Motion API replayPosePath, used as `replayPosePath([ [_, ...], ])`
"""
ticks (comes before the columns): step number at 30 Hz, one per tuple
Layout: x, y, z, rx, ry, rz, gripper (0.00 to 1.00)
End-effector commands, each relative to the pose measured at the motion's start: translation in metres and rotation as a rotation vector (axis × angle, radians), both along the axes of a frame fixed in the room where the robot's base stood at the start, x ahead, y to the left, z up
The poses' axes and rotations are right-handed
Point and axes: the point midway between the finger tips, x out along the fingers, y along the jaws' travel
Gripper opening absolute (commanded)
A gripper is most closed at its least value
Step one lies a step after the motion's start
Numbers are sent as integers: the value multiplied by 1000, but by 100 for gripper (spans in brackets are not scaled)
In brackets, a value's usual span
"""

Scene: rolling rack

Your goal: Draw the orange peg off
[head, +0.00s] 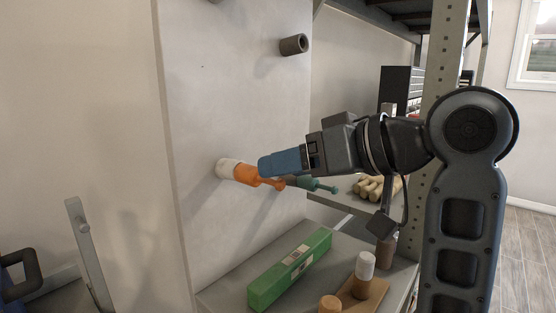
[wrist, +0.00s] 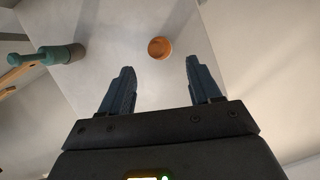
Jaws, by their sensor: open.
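The orange peg (head: 246,175) sticks out of a white socket (head: 227,168) on the upright pale panel. It has a thin stem with a small knob at its outer end. My gripper (head: 265,165) is beside the peg in the head view, its blue fingers pointing left towards the panel. In the wrist view my gripper (wrist: 160,80) is open with nothing between its fingers. A round orange end (wrist: 160,47) shows beyond the fingertips, between their lines; it looks like the peg seen end-on, though I cannot be sure. The fingers look apart from it.
A green peg (head: 316,186) juts from the panel just right of the orange one, and a teal part (wrist: 62,54) shows at left in the wrist view. A dark tube (head: 294,45) juts out above. A green box (head: 290,268) and several cylinders stand on the shelf below.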

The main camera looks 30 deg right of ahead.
Motion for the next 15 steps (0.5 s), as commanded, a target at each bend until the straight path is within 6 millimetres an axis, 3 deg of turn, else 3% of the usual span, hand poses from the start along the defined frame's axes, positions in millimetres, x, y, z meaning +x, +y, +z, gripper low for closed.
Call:
replayPosePath([
  [15, 56, 25, -25, 1, 2, 2, 63],
])
